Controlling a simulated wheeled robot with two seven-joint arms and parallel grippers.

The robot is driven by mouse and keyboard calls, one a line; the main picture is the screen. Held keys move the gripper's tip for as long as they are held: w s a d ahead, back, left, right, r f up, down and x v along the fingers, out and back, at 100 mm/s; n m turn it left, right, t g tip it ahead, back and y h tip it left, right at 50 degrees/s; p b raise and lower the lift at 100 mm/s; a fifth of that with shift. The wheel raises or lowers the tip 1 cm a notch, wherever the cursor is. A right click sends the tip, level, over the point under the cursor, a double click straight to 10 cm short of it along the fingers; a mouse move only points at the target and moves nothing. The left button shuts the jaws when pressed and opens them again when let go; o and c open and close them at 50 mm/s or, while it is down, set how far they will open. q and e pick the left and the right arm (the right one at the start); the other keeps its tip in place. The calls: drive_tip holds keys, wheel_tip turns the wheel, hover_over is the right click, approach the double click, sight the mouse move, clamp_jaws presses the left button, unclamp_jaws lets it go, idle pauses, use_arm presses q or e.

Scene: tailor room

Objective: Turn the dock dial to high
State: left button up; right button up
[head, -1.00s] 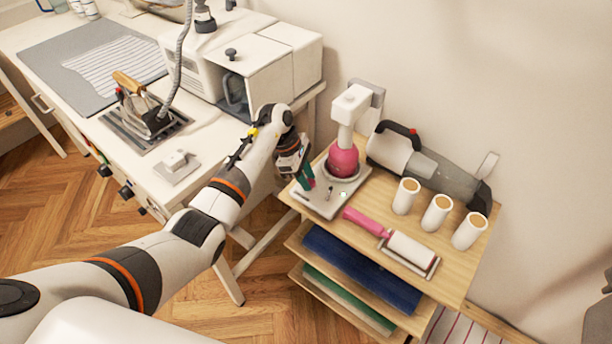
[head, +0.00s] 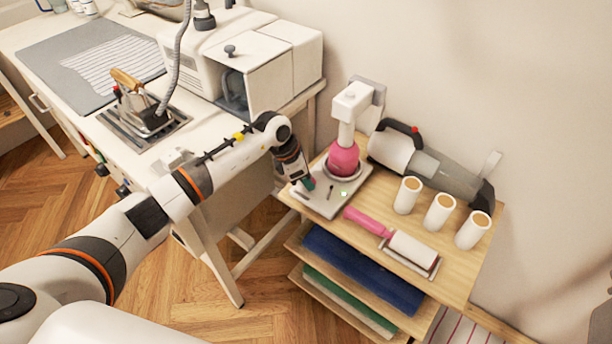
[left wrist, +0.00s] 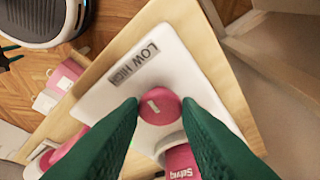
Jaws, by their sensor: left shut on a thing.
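The white dock (head: 318,205) sits at the left end of a wooden shelf top. My left gripper (head: 309,184) reaches down onto the dock's left part; its jaws largely hide the dial in the head view. In the left wrist view, the round pink dial (left wrist: 163,117) with a short white mark lies between the green fingertips of my left gripper (left wrist: 159,103), which are shut on it. The grey LOW HIGH label (left wrist: 133,67) is above the dial in the picture; the mark leans toward the upper left. My right gripper is not in view.
A pink bulb (head: 343,160) under a white arm stands on the dock. A pink-handled roller (head: 400,247), several white cylinders (head: 438,212) and a grey handheld device (head: 425,170) share the shelf top. The white table (head: 100,125) with an iron (head: 147,110) is at left.

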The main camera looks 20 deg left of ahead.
use_arm(q)
drive_tip(key=n+y, duration=0.1)
drive_tip(key=n, duration=0.1)
drive_tip(key=n+t+p, duration=0.1)
drive_tip(key=n, duration=0.2)
drive_tip(key=shift+s+d+n+y, duration=0.2)
drive_tip(key=shift+n+y, duration=0.1)
drive_tip(key=shift+y, duration=0.1)
drive_tip(key=n, duration=0.2)
drive_tip(key=n+t+y, duration=0.1)
drive_tip(key=n, duration=0.1)
drive_tip(key=shift+d+n+y, duration=0.15)
drive_tip(key=shift+n+y, duration=0.15)
drive_tip(key=o, duration=1)
drive_tip(key=shift+c, duration=0.2)
drive_tip(key=v, duration=1.2)
drive_tip(key=shift+b, duration=0.35)
drive_tip(key=shift+s+d, duration=0.1)
